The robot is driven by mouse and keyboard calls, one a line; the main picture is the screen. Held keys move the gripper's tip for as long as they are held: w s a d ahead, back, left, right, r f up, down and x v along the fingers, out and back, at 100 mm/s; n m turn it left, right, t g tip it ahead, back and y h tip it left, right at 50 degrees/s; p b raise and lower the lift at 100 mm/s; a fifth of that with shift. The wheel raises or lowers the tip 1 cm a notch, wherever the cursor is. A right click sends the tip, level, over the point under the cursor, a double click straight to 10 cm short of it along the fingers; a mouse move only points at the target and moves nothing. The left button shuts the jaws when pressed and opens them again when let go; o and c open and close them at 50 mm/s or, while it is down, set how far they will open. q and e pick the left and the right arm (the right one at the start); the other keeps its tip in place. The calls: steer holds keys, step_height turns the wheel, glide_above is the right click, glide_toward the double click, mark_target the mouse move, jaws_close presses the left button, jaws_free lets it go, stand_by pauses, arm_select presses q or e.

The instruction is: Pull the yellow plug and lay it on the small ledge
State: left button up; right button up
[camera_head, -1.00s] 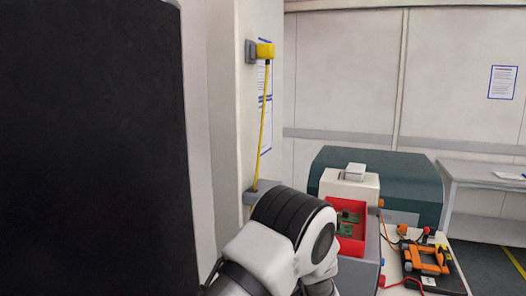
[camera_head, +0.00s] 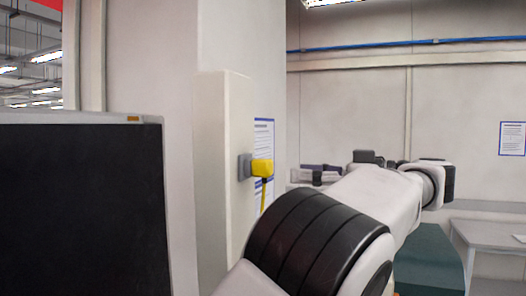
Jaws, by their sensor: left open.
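The yellow plug (camera_head: 262,168) sits in a grey socket (camera_head: 244,167) on the side of a pale upright post, its yellow cable hanging down. My left arm rises from the bottom and bends back at the wrist. My left gripper (camera_head: 304,173) is partly hidden behind the arm, with its fingers pointing left towards the plug. It is open, a short gap to the right of the plug and apart from it. The small ledge is not visible in this view. My right gripper is not in view.
A large black panel (camera_head: 80,215) fills the lower left. A dark green machine (camera_head: 428,262) stands behind my arm at the lower right, near a grey table (camera_head: 490,236). A notice (camera_head: 264,134) hangs behind the plug.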

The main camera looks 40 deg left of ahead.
mark_target(271, 169)
arm_select(q)
steer(key=a+b, duration=0.1)
steer(key=s+a+b, duration=0.1)
steer(key=b, duration=0.1)
steer(key=shift+s+a, duration=0.15)
steer(key=shift+s, duration=0.1)
steer(key=x, duration=0.1)
steer(key=b+x, duration=0.1)
steer(key=x, duration=0.3)
steer(key=shift+s+r, duration=0.25)
steer(key=shift+a+b, duration=0.3)
steer(key=shift+a, duration=0.25)
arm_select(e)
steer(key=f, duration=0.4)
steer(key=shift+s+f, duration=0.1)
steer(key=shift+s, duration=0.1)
arm_select(q)
steer(key=shift+s+d, duration=0.1)
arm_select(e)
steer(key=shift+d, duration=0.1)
arm_select(q)
steer(key=shift+p, duration=0.45)
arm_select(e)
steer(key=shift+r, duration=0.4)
arm_select(q)
steer(key=shift+c, duration=0.3)
